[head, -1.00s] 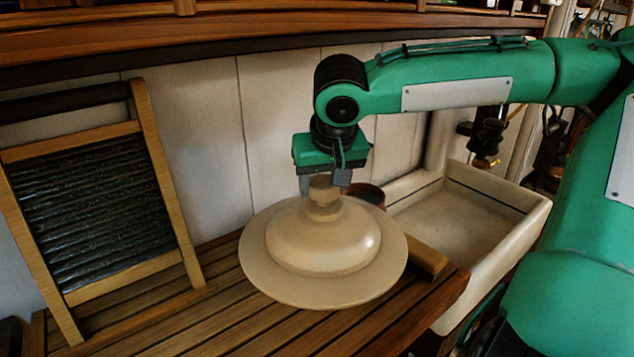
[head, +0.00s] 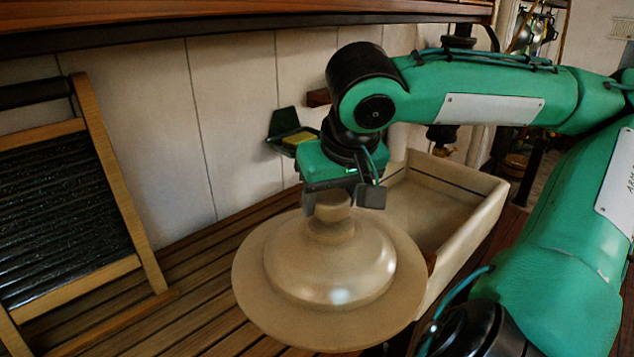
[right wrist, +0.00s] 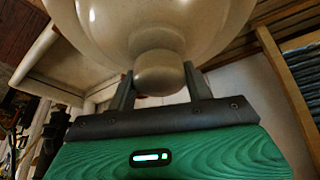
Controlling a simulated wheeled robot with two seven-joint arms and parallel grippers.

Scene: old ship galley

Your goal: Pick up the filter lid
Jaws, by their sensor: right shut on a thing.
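The filter lid (head: 310,272) is a wide, round, cream-coloured lid with a domed middle and a knob on top. My right gripper (head: 345,202) is shut on the lid's knob from above and holds the lid roughly level over the slatted wooden counter. In the right wrist view the two fingers of the gripper (right wrist: 160,88) stand on either side of the knob (right wrist: 158,72). The lid covers part of the counter beneath it, and its underside is hidden in the head view. My left gripper is not in view.
A washboard (head: 66,215) with a wooden frame leans on the white panelled wall at the left. A cream sink (head: 470,215) stands behind and right of the lid. A green holder with a yellowish block (head: 298,136) is on the wall. The slatted counter (head: 190,275) is clear at centre left.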

